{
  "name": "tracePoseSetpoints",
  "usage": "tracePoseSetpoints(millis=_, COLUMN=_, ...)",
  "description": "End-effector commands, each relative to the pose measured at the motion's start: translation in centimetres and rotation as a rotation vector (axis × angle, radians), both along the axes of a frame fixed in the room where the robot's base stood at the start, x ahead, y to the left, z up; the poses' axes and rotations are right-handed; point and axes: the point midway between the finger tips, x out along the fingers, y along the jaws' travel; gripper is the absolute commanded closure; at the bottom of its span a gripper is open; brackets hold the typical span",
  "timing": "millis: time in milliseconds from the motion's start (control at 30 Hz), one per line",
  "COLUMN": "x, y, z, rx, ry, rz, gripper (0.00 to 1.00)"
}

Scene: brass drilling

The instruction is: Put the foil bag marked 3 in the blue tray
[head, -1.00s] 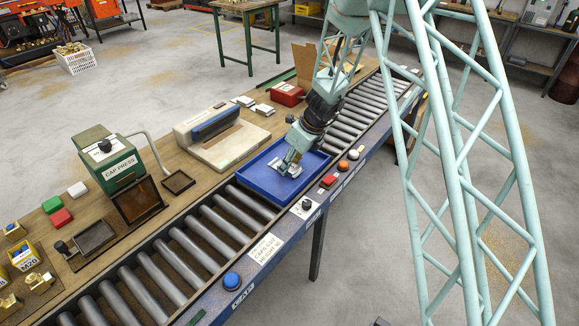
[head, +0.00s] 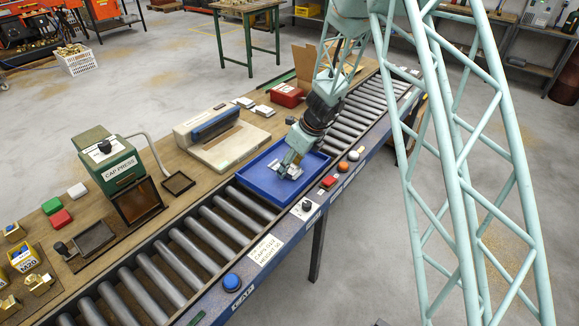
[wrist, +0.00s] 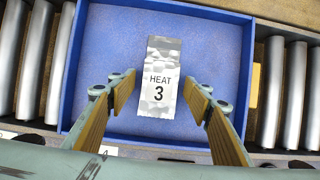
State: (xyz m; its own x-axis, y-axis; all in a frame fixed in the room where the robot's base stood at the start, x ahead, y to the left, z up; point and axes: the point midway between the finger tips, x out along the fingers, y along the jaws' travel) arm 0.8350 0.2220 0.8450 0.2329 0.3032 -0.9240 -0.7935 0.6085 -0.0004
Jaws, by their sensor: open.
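The foil bag marked 3 (wrist: 160,77), silver with a white label reading HEAT 3, lies flat on the floor of the blue tray (wrist: 220,30) in the wrist view. In the head view the blue tray (head: 253,182) sits on the roller conveyor. My gripper (wrist: 160,88) is open above the tray, its two tan-padded fingers apart on either side of the bag and not touching it. In the head view my gripper (head: 289,168) hides most of the bag.
Conveyor rollers (head: 215,222) run on both sides of the tray. A sealer-like machine (head: 220,138) stands on the bench behind it. Red and orange buttons (head: 343,167) and a blue button (head: 231,280) line the front rail.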

Motion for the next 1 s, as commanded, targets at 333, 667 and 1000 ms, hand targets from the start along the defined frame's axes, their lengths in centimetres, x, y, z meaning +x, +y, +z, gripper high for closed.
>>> tracePoseSetpoints(millis=333, x=-0.3, y=-0.6, z=2.1, rx=0.001, ry=-0.002, rz=0.001, gripper=0.54)
tracePoseSetpoints(millis=667, x=-1.4, y=-1.9, z=6.3, rx=0.000, ry=-0.001, rz=-0.001, gripper=0.54)
tracePoseSetpoints(millis=1000, x=-2.4, y=-3.2, z=10.1, rx=0.001, ry=-0.001, rz=0.000, gripper=0.54)
